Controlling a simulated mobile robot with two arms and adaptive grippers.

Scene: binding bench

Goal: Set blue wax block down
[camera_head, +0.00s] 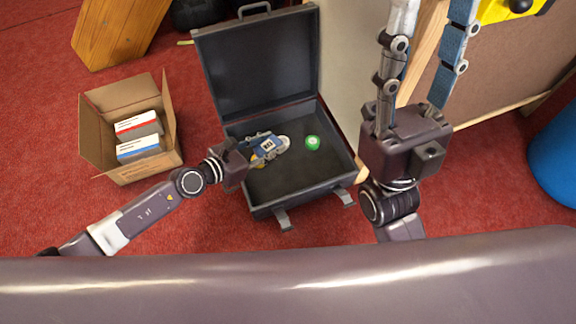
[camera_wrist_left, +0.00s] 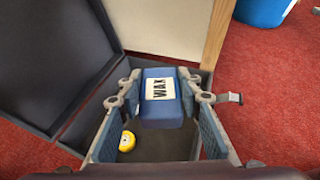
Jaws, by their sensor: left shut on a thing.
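The blue wax block (camera_head: 266,148) is between the fingers of my left gripper (camera_head: 268,149), inside the open dark case (camera_head: 262,208). In the left wrist view the block (camera_wrist_left: 160,110) shows its white WAX label, with a finger on each side of my left gripper (camera_wrist_left: 160,105). The gripper is shut on it. I cannot tell whether the block touches the case floor. My right gripper (camera_head: 424,55) is at the right of the case, its fingers spread and nothing between them.
A green round item (camera_head: 312,142) lies in the case, right of the block. A yellow round item (camera_wrist_left: 127,141) lies on the case floor near the left finger. An open cardboard box (camera_head: 98,152) with labelled blocks stands left. A blue bin (camera_head: 556,150) is far right.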

